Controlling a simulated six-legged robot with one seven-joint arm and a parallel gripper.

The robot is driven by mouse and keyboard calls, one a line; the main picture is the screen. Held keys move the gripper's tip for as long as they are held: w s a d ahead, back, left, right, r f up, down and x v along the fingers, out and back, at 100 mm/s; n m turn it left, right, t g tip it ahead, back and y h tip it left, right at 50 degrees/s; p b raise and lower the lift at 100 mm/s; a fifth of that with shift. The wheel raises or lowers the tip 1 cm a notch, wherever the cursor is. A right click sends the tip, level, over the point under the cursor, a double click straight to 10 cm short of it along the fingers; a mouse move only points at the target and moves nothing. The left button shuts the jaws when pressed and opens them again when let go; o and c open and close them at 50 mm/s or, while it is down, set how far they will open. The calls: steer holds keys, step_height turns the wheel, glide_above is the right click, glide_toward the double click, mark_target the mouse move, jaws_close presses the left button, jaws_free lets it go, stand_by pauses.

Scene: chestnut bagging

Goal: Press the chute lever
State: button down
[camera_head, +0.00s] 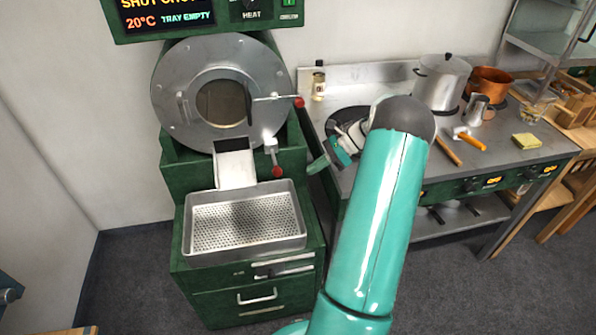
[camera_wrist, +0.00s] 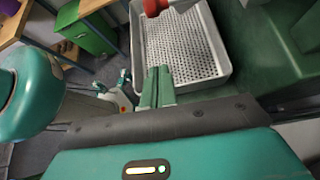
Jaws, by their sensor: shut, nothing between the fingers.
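The chute lever (camera_head: 273,158) is a short metal arm with a red knob, hanging to the right of the chute (camera_head: 235,165) on the green roaster. A red knob (camera_wrist: 155,6) shows at the top edge of the wrist view, just beyond my fingertips; I take it to be this lever's. My gripper (camera_head: 313,167) is to the right of the lever in the head view, apart from its knob. In the wrist view my gripper's green fingers (camera_wrist: 157,72) are together and empty, pointing toward the knob and the tray.
The perforated tray (camera_head: 190,240) below the chute is empty. A second red-knobbed lever (camera_head: 298,102) sits on the round door (camera_head: 180,75). The display (camera_head: 165,18) reads "TRAY EMPTY". A stove counter (camera_head: 500,160) with pots stands at the right.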

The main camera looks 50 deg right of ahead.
steer(key=x, duration=1)
steer(key=r, duration=0.4)
steer(key=shift+w+a+r, duration=0.15)
steer(key=shift+w+a, duration=0.05)
steer(key=shift+w, duration=0.1)
steer(key=shift+r, duration=0.55)
steer(key=w+d+r, duration=0.2)
steer(key=w+r, duration=0.1)
steer(key=r, duration=0.5)
steer(key=shift+w+d+m+g+y, duration=0.25)
steer(key=shift+w+m+g+y, duration=0.05)
steer(key=shift+w+g, duration=0.1)
steer(key=shift+r, duration=0.2)
steer(key=shift+s+f, duration=0.15)
steer(key=shift+s, duration=0.05)
